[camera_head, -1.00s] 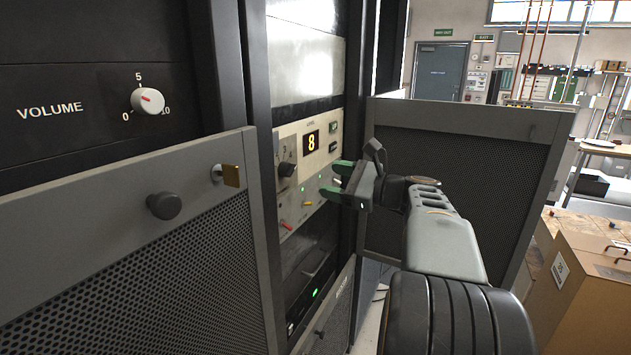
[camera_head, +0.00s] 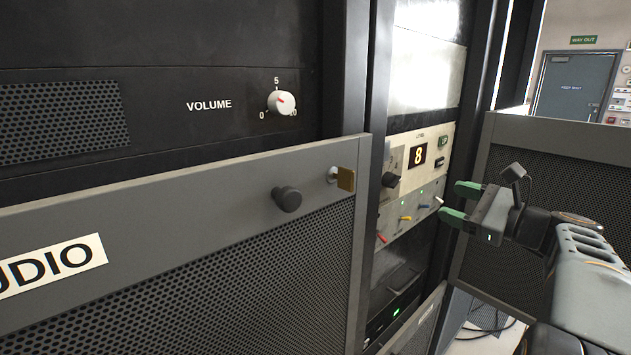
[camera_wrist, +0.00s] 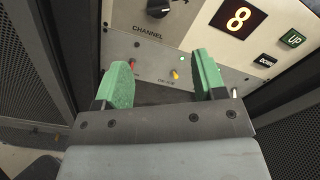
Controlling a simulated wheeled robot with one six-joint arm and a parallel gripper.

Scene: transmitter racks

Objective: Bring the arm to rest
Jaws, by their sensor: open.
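My gripper (camera_head: 459,205) is at the right in the head view, in front of a cream control panel in the rack. Its two green fingers are apart with nothing between them; they also show in the wrist view (camera_wrist: 160,85). The cream panel (camera_head: 404,158) carries a lit display (camera_head: 417,155) reading 8, a black channel knob (camera_head: 390,180) and a green UP button (camera_wrist: 293,38). Below it is a strip with small coloured toggles, including a yellow one (camera_wrist: 175,74). The fingers appear apart from the panel. My arm reaches in from the lower right.
A grey mesh door (camera_head: 200,240) with a dark round knob (camera_head: 287,198) and a brass latch (camera_head: 345,179) fills the left. A volume dial (camera_head: 281,102) sits above it. Another mesh panel (camera_head: 545,140) stands behind my arm at the right. A far door (camera_head: 573,86) shows beyond.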

